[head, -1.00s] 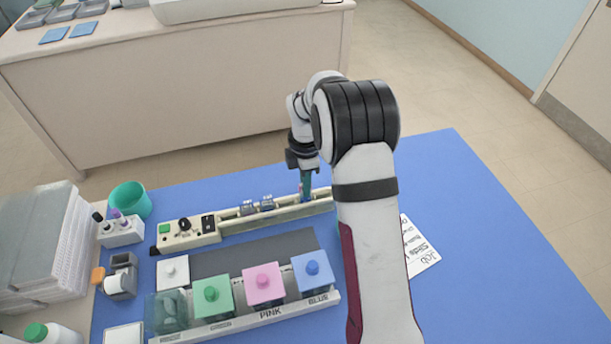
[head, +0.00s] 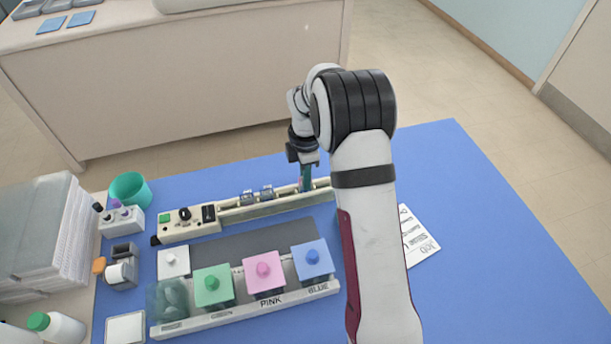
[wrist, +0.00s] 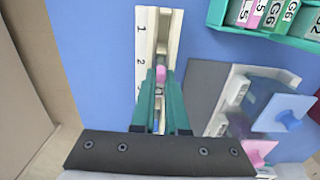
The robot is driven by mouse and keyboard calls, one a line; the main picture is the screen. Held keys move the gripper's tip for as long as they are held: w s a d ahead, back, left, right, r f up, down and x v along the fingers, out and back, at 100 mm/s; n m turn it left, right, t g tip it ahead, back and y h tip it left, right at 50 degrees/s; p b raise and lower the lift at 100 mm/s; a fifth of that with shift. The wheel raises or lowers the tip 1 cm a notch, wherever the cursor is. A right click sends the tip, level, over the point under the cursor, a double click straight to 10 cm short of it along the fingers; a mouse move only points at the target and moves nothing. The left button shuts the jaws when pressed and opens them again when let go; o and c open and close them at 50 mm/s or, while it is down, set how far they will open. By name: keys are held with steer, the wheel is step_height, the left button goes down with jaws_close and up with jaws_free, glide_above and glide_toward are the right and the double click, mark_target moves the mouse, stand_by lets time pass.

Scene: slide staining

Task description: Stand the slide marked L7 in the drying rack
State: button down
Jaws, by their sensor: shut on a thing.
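My gripper (head: 306,184) is over the right part of a long cream trough (head: 262,208), fingers pointing down. In the wrist view its green fingers (wrist: 160,98) are shut on a thin slide with a pink end (wrist: 160,73). The slide's mark cannot be read, and most of it is hidden between the fingers. The trough also shows in the wrist view (wrist: 146,22), with numbers 1 and 2 along its edge; it looks like the drying rack. The fingertips are at or just above its channel; I cannot tell whether the slide touches it.
Two small grey clips (head: 257,194) sit on the trough, left of my gripper. Staining jars with green (head: 213,286), pink (head: 264,275) and blue (head: 312,262) lids stand in front. A green box of slides (wrist: 270,32) is at the wrist view's upper right. The mat's right side is mostly clear.

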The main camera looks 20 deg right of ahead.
steer(key=shift+f, duration=0.3)
steer(key=c, duration=0.8)
jaws_free()
steer(key=shift+c, duration=0.2)
step_height(320, 180, up, 16)
steer(key=shift+f, duration=0.1)
